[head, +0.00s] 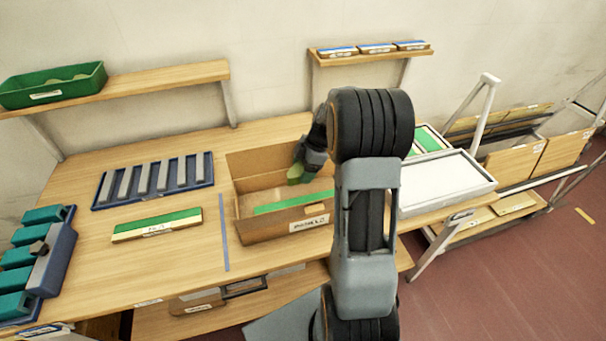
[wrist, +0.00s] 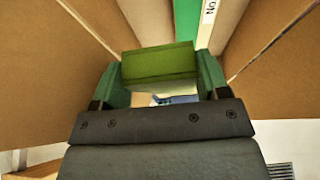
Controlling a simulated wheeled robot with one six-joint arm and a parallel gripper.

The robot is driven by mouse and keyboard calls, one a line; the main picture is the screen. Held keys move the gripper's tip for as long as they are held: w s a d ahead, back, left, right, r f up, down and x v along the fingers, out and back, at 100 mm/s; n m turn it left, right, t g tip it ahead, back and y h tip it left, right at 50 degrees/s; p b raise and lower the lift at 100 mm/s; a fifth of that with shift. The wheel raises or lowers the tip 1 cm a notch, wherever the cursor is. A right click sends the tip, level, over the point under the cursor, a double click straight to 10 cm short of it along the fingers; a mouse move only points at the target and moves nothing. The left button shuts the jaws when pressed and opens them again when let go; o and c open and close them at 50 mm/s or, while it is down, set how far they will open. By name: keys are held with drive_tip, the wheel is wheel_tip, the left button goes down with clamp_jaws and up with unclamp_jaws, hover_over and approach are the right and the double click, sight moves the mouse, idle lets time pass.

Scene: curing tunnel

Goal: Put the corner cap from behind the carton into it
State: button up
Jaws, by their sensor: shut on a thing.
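The carton (head: 257,225) is an open brown box with a label on its front, standing on the wooden bench. A long green-topped piece (head: 293,202) lies inside it; part of it also shows in the wrist view (wrist: 187,22). My gripper (head: 297,172) is at the carton's opening, towards its back, pointing down. In the wrist view its two green fingers are shut on an olive-green block, the corner cap (wrist: 160,64). Carton walls (wrist: 50,75) show on both sides of it. My arm hides the carton's right end in the head view.
A green-and-yellow bar (head: 157,224) and a blue tray of grey strips (head: 153,181) lie left of the carton. A blue rack with teal blocks (head: 38,262) stands far left. A white tray (head: 445,182) is at right. Shelves (head: 370,53) hang behind.

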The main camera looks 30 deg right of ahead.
drive_tip(key=shift+f+p, duration=0.45)
drive_tip(key=shift+f, duration=1.05)
drive_tip(key=shift+f+b, duration=0.65)
drive_tip(key=shift+b, duration=0.3)
drive_tip(key=o, duration=0.6)
drive_tip(key=shift+r, duration=0.1)
drive_tip(key=shift+r, duration=0.1)
